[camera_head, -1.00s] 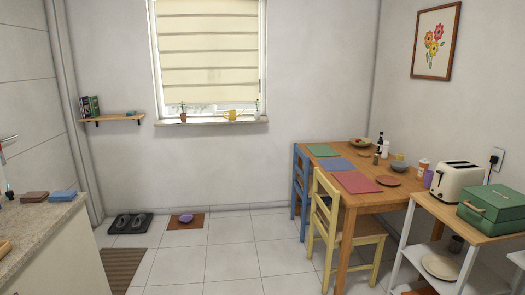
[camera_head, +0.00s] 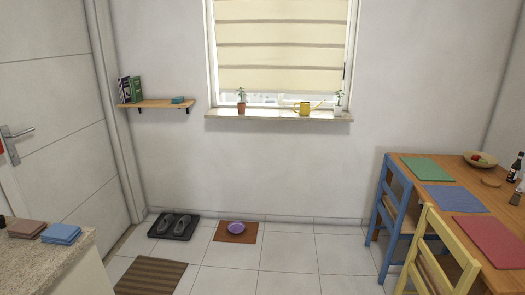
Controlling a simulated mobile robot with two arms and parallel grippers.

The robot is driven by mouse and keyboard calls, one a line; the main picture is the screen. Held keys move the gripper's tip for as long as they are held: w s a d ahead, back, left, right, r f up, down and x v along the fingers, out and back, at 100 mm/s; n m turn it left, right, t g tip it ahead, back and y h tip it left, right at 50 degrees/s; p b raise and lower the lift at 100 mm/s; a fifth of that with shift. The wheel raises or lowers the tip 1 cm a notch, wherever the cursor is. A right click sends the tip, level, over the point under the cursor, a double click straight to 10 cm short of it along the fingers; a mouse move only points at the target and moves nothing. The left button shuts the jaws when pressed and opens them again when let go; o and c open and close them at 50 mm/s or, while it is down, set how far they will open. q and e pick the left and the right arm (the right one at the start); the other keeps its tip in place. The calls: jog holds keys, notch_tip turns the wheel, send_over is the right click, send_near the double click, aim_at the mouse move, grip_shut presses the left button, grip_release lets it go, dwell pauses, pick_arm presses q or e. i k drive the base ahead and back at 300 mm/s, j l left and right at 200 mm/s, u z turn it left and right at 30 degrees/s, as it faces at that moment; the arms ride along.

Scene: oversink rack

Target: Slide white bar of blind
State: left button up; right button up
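A cream roman blind (camera_head: 281,45) with several darker horizontal bands covers most of the window on the far wall. Its lower edge hangs a little above the sill, with a strip of glass showing below. A thin dark upright piece (camera_head: 344,70) shows on the window frame at the right of the blind. I cannot make out a separate white bar; the white window frame (camera_head: 353,50) stands beside the blind. Neither of my grippers is in the view.
The sill (camera_head: 278,115) holds a yellow watering can (camera_head: 303,108) and two small potted plants. A dining table (camera_head: 420,170) with blue (camera_head: 396,205) and yellow chairs (camera_head: 437,255) stands at right. A shoe tray (camera_head: 174,226), purple bowl (camera_head: 236,227) and striped mat (camera_head: 150,276) lie on the floor. Middle floor is clear.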

aim_at(277, 80)
jog(key=i, duration=2.3)
